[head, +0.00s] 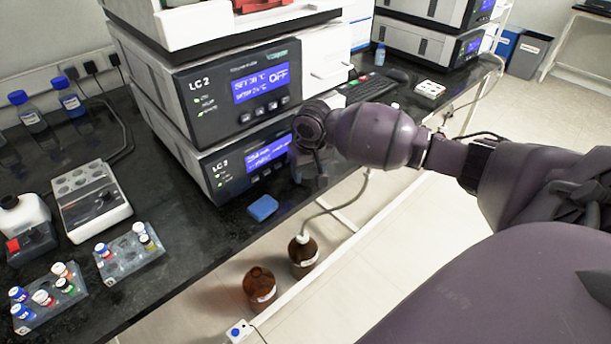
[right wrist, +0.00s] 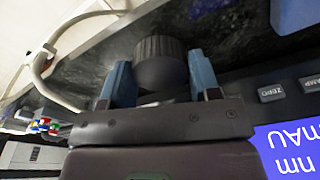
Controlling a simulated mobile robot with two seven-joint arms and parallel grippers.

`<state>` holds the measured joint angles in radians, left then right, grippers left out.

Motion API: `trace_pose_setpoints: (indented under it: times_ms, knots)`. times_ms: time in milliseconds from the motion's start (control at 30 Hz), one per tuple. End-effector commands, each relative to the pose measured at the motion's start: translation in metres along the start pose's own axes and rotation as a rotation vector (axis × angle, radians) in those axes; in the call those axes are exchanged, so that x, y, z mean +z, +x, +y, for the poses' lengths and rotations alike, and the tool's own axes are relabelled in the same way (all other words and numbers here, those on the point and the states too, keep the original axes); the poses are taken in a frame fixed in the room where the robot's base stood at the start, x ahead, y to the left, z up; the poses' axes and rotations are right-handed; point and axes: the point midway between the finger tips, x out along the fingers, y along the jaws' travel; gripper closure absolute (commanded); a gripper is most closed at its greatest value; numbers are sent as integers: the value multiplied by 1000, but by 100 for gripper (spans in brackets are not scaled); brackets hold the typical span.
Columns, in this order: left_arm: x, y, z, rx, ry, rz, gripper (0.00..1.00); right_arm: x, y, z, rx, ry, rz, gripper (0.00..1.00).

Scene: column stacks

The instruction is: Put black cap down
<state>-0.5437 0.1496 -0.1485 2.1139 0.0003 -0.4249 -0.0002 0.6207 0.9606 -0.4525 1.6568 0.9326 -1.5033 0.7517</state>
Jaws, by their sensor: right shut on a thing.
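The black cap (right wrist: 160,58), round with a ribbed side, sits between the two blue-grey fingers of my right gripper (right wrist: 161,80) in the right wrist view. The fingers are shut on it, and the dark benchtop (right wrist: 105,55) shows behind it. In the head view my right gripper (head: 312,178) hangs at the front edge of the bench, right in front of the lower LC 2 unit (head: 230,180). The cap cannot be made out there. I cannot tell whether it touches the bench. My left gripper is not in view.
A blue block (head: 263,208) lies on the bench near the gripper. Two brown bottles, one nearer (head: 260,287) and one with a tube (head: 303,255), stand below the bench edge. Vial racks (head: 128,262) stand at the left. Dark bench between them and the block is clear.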

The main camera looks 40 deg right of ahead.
Motion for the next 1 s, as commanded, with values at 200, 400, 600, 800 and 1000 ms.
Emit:
trace_pose_setpoints:
  times_ms: [200,400,600,800,1000]
  knots:
    - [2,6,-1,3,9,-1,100,-1,21,-1,2,0,-3,65]
    - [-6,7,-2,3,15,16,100,-2,18,-1,1,0,0,65]
    - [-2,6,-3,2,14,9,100,-1,21,-1,1,0,0,34]
    - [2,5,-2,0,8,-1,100,-1,21,-1,1,0,0,17]
    - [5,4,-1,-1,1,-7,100,-1,20,-1,1,0,0,17]
